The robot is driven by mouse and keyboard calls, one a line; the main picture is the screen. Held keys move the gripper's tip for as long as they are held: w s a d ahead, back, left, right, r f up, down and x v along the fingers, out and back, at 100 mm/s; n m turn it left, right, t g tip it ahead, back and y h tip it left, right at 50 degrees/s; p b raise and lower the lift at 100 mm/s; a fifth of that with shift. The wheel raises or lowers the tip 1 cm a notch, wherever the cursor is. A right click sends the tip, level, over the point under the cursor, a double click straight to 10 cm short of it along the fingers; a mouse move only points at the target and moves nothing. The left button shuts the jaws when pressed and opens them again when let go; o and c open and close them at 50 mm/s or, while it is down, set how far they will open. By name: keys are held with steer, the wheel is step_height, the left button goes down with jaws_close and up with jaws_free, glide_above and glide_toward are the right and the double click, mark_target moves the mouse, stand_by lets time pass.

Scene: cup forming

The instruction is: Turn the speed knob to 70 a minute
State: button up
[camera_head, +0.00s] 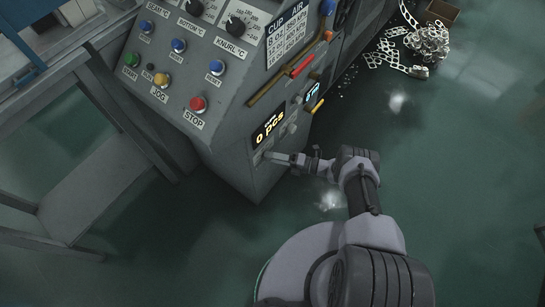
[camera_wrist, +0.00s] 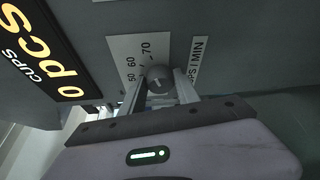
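The speed knob (camera_wrist: 158,79) is a round grey knob with a small pale mark on its face. I cannot read the exact setting. In the wrist view my gripper (camera_wrist: 162,88) has one finger on each side of the knob, very close to it. Whether both fingers touch it is unclear. In the head view my gripper (camera_head: 277,157) reaches the low right part of the machine panel (camera_head: 228,155), and the speed knob cannot be made out there.
A lit display reading "0 pcs" (camera_head: 269,126) is just above my gripper and shows large in the wrist view (camera_wrist: 45,55). The red stop button (camera_head: 198,103) and other buttons are up and left. A grey table (camera_head: 100,185) stands left. Scrap (camera_head: 428,42) lies at the far right.

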steer(key=o, duration=0.3)
steer(key=v, duration=1.7)
steer(key=shift+d+r, duration=0.15)
steer(key=shift+d, duration=0.05)
